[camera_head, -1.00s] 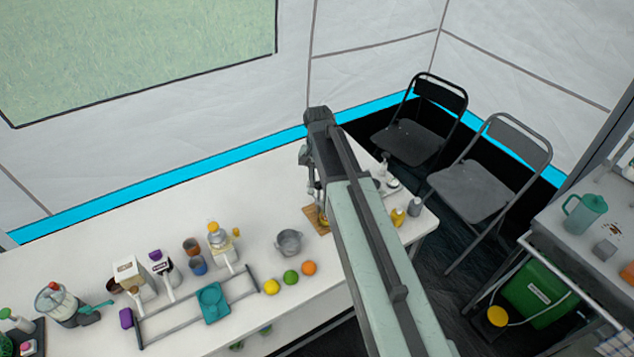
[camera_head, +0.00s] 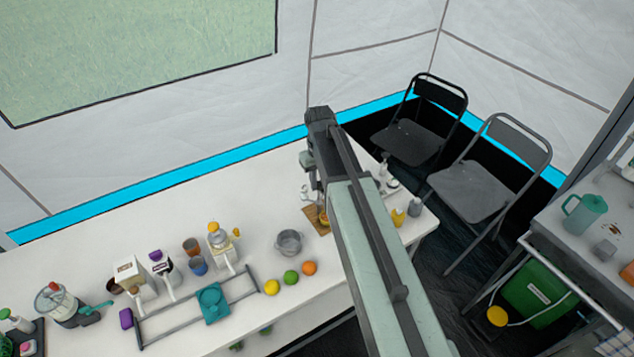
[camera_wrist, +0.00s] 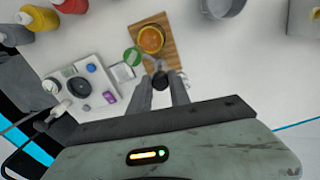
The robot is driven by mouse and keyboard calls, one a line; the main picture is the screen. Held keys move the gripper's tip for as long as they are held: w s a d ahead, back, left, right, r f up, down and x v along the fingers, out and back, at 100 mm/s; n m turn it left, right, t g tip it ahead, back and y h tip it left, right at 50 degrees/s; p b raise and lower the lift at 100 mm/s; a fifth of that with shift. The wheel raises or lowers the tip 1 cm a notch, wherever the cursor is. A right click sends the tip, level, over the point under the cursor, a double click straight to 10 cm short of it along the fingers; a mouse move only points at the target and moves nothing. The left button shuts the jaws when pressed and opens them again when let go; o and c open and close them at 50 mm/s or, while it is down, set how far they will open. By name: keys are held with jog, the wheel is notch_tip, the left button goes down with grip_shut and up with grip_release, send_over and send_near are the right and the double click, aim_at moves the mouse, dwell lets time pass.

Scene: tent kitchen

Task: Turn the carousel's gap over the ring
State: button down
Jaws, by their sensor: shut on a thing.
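In the wrist view my gripper (camera_wrist: 161,82) is shut on a small dark knob-like part (camera_wrist: 173,78) at the front end of a wooden board (camera_wrist: 172,45). A pale grey piece (camera_wrist: 158,64) runs from there towards the board. A round orange thing with a darker rim (camera_wrist: 151,39) lies on the board. A green disc (camera_wrist: 133,57) and a pale square piece (camera_wrist: 122,72) sit at its left. I cannot tell which of these parts form the carousel, its gap or the ring. In the head view my arm hides most of this spot.
A pale tray (camera_wrist: 101,67) with small coloured items lies to the left. Bottles, one yellow (camera_wrist: 40,18), stand at upper left. A metal pot (camera_head: 289,242), fruit including a lemon (camera_head: 271,287), and a rack (camera_head: 165,335) share the white table (camera_head: 200,215). Folding chairs (camera_head: 470,185) stand beyond.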

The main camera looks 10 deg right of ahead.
jog(key=n, duration=0.5)
jog(key=shift+n, duration=2.5)
jog(key=c, duration=1.2)
grip_release()
jog(key=shift+a, duration=0.1)
jog(key=shift+r, duration=0.1)
